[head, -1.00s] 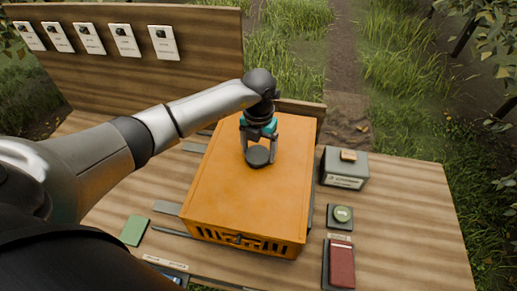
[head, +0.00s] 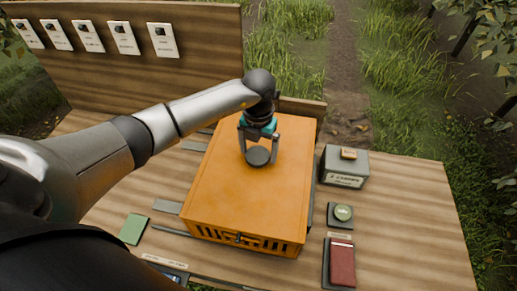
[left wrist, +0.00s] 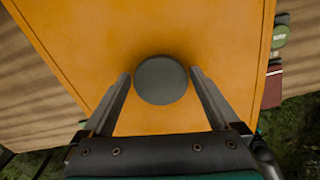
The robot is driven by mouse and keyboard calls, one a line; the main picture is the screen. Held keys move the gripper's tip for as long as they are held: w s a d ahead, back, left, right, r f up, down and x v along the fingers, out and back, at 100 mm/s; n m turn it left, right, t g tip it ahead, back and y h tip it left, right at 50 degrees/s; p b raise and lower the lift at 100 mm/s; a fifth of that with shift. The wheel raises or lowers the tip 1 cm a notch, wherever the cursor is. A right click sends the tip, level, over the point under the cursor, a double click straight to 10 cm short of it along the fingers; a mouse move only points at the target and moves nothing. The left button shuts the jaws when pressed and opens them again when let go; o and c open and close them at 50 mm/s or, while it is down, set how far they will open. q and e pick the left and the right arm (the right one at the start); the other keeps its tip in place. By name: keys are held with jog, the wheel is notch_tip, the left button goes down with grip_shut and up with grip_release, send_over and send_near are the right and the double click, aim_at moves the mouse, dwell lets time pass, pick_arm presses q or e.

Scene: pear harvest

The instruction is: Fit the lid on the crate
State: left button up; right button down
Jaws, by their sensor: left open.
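The orange crate (head: 222,232) stands on the wooden table, with slots in its front wall. The flat orange lid (head: 235,195) lies on top and covers the crate. A round dark knob (head: 257,156) sits on the lid; it also shows in the left wrist view (left wrist: 161,80). My left gripper (head: 259,160) is open, with one finger on each side of the knob. In the left wrist view gaps show between the knob and the fingers (left wrist: 161,76). Whether the lid is fully seated cannot be told. My right gripper is not in view.
To the right of the crate stand a grey box (head: 344,168), a small tray with a round green tin (head: 343,213) and a red notebook (head: 342,264). A green pad (head: 133,230) lies at the left. A wooden back board with cards (head: 123,37) rises behind.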

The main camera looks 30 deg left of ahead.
aim_at(258, 153)
pick_arm(q)
notch_tip(258, 153, up, 11)
jog(key=p, duration=0.8)
jog(key=shift+f, duration=0.15)
dwell(0.6)
